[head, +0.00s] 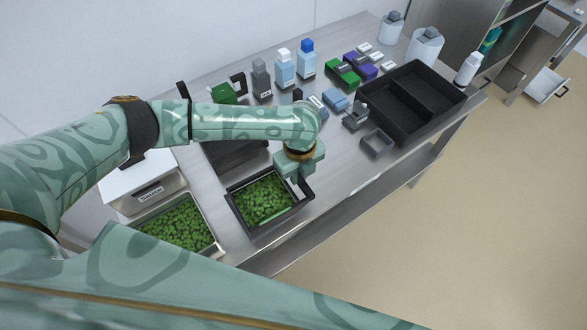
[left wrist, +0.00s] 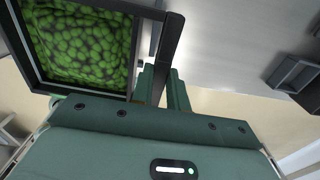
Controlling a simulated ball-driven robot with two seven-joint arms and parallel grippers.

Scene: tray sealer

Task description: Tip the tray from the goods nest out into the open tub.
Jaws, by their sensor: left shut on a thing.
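A dark-rimmed rectangular tray (head: 277,222) full of green goods is at the near edge of the steel table in the head view. It also shows in the left wrist view (left wrist: 88,92). I cannot tell whether it rests in the nest or is raised. My left gripper (head: 300,186) is at its right side, pointing down, shut on a dark bar beside the rim; the fingers also show in the left wrist view (left wrist: 160,88). A steel tub (head: 209,224), open and also holding green goods, stands to the tray's left. My right gripper is out of view.
A white labelled container (head: 147,190) stands behind the tub. A black two-part bin (head: 408,102) and a small grey dish (head: 377,145) lie to the right. Several bottles and small boxes stand at the back.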

